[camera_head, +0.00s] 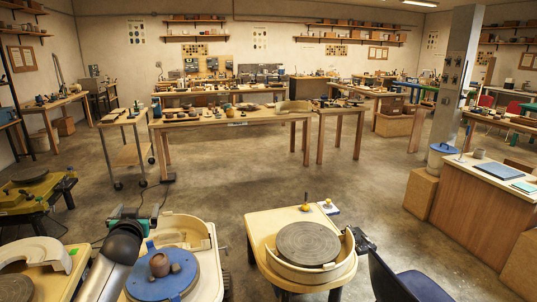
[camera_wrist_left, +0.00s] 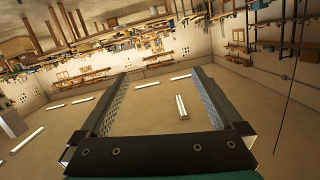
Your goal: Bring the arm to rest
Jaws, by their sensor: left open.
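My left arm comes in from the bottom left of the head view, with its left gripper (camera_head: 128,214) raised beside a pottery wheel with a blue disc (camera_head: 160,287). In the left wrist view the left gripper (camera_wrist_left: 159,73) has its two fingers wide apart, with nothing between them. That view is tilted and shows the ceiling, lamps and far walls beyond the fingers. My right gripper is not in view.
A brown clay pot (camera_head: 159,265) and small lumps sit on the blue disc. Another wheel with a grey disc (camera_head: 308,243) stands to the right, near a dark blue chair (camera_head: 418,286). Open floor (camera_head: 240,180) lies ahead, before a long worktable (camera_head: 235,119).

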